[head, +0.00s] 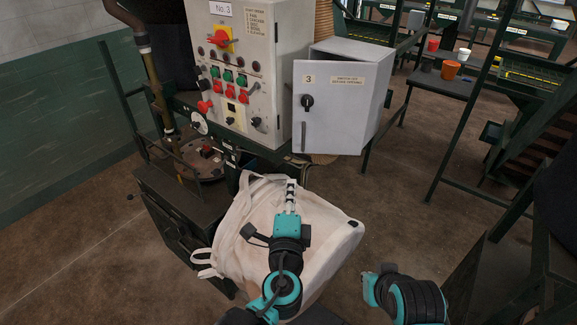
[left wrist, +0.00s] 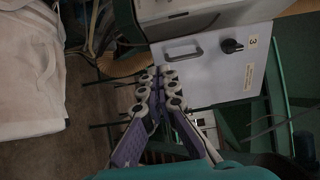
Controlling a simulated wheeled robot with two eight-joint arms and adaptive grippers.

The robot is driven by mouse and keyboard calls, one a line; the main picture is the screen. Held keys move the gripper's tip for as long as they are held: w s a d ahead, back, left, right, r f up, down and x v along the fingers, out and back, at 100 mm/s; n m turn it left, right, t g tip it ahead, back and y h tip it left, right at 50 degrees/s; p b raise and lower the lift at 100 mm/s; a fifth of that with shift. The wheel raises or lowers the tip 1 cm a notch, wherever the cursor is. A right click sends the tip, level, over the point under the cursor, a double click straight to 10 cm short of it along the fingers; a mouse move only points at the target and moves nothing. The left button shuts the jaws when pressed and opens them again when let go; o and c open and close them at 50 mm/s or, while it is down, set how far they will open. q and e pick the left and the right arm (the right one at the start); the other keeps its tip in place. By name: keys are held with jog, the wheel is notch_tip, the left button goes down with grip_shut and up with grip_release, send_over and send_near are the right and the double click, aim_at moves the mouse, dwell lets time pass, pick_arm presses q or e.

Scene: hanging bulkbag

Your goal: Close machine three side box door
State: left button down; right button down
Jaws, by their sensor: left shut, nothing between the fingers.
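The grey side box (head: 376,85) is mounted to the right of the control panel. Its door (head: 335,115) carries a "3" label, a black knob and a bar handle. The door's left edge appears to stand a little out from the box, with the right edge against it. My left gripper (head: 291,183) is shut and empty, below and left of the door, above the white bag. In the left wrist view, its closed fingers (left wrist: 161,72) point toward the door (left wrist: 215,75), near the handle (left wrist: 183,52); contact cannot be told. Part of my right arm shows low at right, without visible fingers.
The control panel (head: 240,75) marked No. 3 adjoins the box on the left. A white bulk bag (head: 325,230) lies beneath my left arm. Green frames and a dark table (head: 440,85) with cups stand at right.

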aim_at(294, 147)
pick_arm(q)
jog(key=w+b, duration=0.1)
jog(key=w, duration=0.8)
jog(key=w+b, duration=0.1)
jog(key=w, duration=0.3)
jog(key=shift+w+d+b, duration=0.2)
jog(key=shift+d+b, duration=0.1)
jog(key=shift+b, duration=0.05)
